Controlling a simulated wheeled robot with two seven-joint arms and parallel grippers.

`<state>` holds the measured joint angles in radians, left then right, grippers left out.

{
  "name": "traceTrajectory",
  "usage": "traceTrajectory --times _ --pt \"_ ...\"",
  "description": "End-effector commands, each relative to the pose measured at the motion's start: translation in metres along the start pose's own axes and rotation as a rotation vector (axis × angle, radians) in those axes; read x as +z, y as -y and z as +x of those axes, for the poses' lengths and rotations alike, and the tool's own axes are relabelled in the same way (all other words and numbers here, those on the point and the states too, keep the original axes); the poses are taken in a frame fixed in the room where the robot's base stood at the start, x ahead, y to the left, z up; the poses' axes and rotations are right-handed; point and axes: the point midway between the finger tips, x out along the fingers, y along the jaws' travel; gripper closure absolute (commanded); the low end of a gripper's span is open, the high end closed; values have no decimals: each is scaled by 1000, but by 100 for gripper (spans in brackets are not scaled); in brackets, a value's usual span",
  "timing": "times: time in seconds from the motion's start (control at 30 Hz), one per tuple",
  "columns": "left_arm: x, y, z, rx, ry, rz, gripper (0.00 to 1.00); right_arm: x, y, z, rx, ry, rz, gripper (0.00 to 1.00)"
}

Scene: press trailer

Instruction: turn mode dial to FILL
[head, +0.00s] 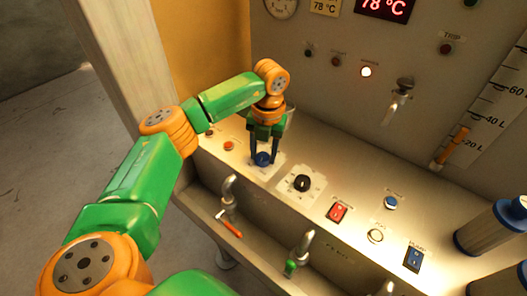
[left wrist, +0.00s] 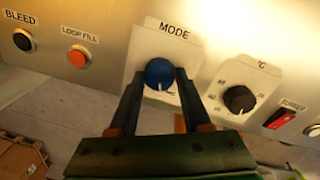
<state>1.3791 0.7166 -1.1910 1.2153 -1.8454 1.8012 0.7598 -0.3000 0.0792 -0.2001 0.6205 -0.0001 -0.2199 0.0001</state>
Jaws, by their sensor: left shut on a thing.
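The mode dial (left wrist: 159,73) is a round blue knob on a white plate labelled MODE in the left wrist view. It also shows in the head view (head: 262,159) on the sloping panel. Its white pointer mark faces down in the left wrist view. My left gripper (head: 263,158) is shut on this dial, one finger on each side. In the left wrist view the left gripper's fingers (left wrist: 159,83) flank the knob. The position words on the plate are partly hidden by the fingers, so I cannot read FILL there. My right gripper is not in view.
A black °C dial (head: 302,183) sits right of the mode dial. A loop fill button (left wrist: 78,56) and a bleed button (left wrist: 24,40) lie to its left. A red switch (head: 337,211) is further right. Taps (head: 229,195) stand below the panel edge.

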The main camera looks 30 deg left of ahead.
Motion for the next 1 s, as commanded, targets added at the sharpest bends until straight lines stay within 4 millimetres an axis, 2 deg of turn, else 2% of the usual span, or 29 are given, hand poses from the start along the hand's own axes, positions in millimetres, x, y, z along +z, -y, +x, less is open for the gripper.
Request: traceTrajectory --times 0.7,1.0 --pt "0 0 -1 0 51 666 100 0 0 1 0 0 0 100" --pt "0 0 -1 1 65 884 100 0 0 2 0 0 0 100"
